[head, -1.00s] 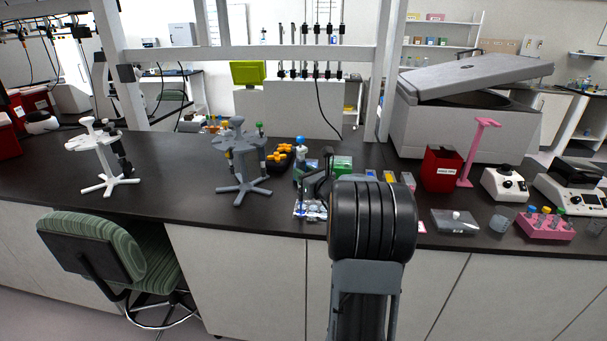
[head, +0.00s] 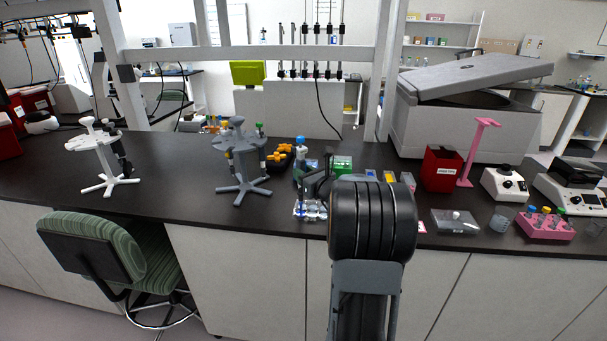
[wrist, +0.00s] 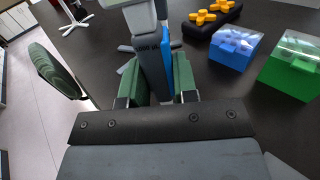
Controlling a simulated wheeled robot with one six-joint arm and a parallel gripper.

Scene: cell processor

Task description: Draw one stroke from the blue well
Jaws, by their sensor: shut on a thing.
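My gripper (wrist: 158,88) is shut on a pipette (wrist: 152,45) with a grey and white body and a blue strip, held between its green-padded fingers. In the head view the pipette's blue top (head: 300,142) stands up above the bench, left of my arm, and the pipette looks about upright. A small clear and white plate with blue patches (head: 312,210) lies at the bench's front edge, just below the pipette. Its separate wells are too small to tell apart, so I cannot pick out the blue well. The pipette's tip is not clearly visible in either view.
A blue box (wrist: 235,48) and a green box (wrist: 290,72) with clear lids stand right of the pipette. A dark rack with orange caps (wrist: 214,14) is behind them. A grey pipette stand (head: 241,160) is to the left. The left bench is mostly clear.

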